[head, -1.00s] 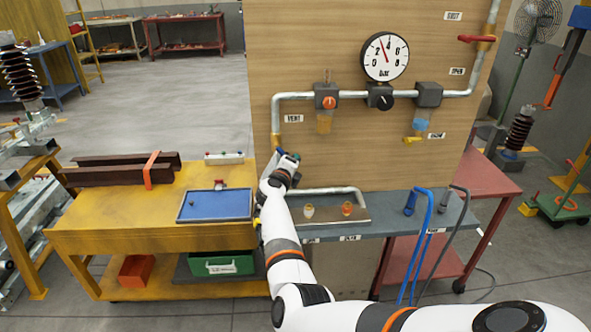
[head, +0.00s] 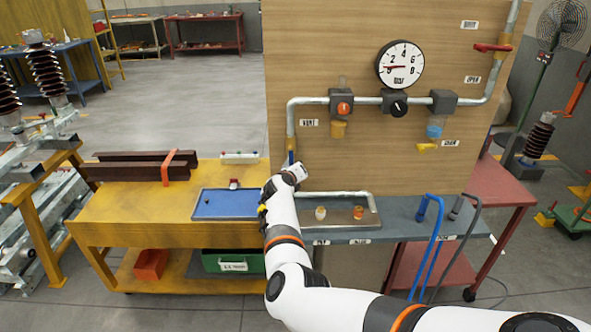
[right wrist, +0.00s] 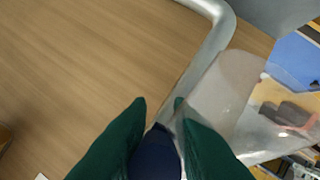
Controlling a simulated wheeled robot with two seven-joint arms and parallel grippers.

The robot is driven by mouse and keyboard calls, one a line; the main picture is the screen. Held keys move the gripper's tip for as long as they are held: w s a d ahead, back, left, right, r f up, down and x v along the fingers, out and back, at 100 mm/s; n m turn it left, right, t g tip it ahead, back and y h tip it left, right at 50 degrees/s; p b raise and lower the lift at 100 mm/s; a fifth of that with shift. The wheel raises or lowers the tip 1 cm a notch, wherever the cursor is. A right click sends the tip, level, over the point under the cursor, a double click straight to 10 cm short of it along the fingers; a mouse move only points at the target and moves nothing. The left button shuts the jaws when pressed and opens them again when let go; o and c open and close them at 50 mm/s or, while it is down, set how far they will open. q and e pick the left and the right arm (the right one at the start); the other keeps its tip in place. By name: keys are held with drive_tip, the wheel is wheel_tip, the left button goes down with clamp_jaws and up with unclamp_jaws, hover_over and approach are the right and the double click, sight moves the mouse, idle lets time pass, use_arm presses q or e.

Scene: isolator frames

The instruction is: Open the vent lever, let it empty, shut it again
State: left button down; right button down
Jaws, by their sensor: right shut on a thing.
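The vent lever is a dark blue handle in the right wrist view (right wrist: 157,155), between the dark green fingers of my right gripper (right wrist: 159,108), which is shut on it. In the head view only a bit of blue (head: 291,158) shows at the vent pipe (head: 291,122), above my white right gripper (head: 291,171), which hides the rest. I cannot tell the lever's exact angle. The round gauge (head: 400,65) on the wooden panel has its red needle pointing nearly straight left, at the low end. My left gripper is not in view.
A grey shelf (head: 440,217) below the panel has a tray holding two small items, and blue (head: 437,235) and grey hoses at its right. A yellow cart (head: 120,225) with a blue tray (head: 198,213) stands left of my arm. A red valve handle (head: 490,47) is at upper right.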

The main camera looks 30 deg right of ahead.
drive_tip(key=shift+w+a+r, duration=0.1)
drive_tip(key=shift+w+r, duration=0.05)
drive_tip(key=shift+r, duration=0.15)
drive_tip(key=c, duration=1.4)
unclamp_jaws()
drive_tip(key=shift+a, duration=0.1)
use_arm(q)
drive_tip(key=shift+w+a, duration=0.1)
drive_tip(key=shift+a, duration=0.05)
use_arm(e)
drive_tip(key=shift+o, duration=0.2)
drive_tip(key=shift+f, duration=0.15)
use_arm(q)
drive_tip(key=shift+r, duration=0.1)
